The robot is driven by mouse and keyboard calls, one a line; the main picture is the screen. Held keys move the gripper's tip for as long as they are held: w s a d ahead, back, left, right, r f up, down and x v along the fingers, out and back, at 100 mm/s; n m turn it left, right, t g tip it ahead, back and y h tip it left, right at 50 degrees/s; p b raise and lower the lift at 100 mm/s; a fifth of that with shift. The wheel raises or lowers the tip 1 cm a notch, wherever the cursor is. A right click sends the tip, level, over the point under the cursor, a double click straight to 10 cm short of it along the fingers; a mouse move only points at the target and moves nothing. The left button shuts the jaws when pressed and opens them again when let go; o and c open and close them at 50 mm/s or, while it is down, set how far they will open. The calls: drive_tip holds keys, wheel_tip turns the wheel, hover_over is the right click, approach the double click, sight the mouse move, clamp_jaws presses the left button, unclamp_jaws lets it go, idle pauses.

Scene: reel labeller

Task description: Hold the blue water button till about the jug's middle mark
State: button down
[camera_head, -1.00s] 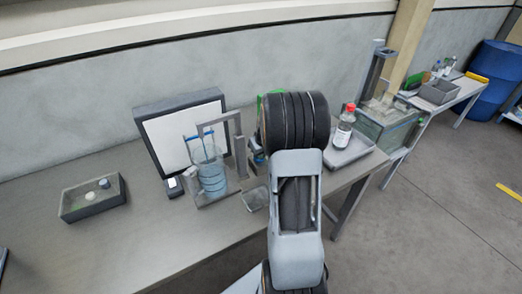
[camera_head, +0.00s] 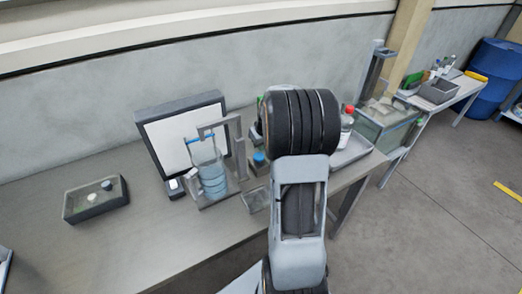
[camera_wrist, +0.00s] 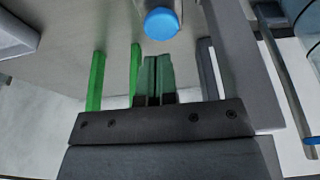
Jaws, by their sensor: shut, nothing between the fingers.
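The clear jug (camera_head: 211,174) stands in a grey frame on the bench, with bluish water in its lower part. Its marks are too small to read. A blue round button (camera_head: 259,156) sits on a small dark housing right of the jug. In the wrist view a blue round cap (camera_wrist: 161,23), apparently this button, lies just beyond my fingertips. My gripper (camera_wrist: 156,60) is shut and empty, its greenish fingers together, with a small visible gap to the blue cap. In the head view my arm hides the gripper.
The grey frame post (camera_wrist: 240,60) stands close right of my fingers, and green uprights (camera_wrist: 96,80) stand left. A dark-rimmed panel (camera_head: 180,130) stands behind the jug. A red-capped bottle (camera_head: 347,125) sits in a tray at right.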

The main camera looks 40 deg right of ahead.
drive_tip(key=v, duration=0.8)
drive_tip(key=shift+b, duration=0.35)
idle(0.8)
drive_tip(key=s+a, duration=0.7)
drive_tip(key=a, duration=0.4)
drive_tip(key=s+a+r+n, duration=0.1)
drive_tip(key=s+a, duration=0.6)
drive_tip(key=a, duration=0.4)
drive_tip(key=shift+a+t, duration=0.4)
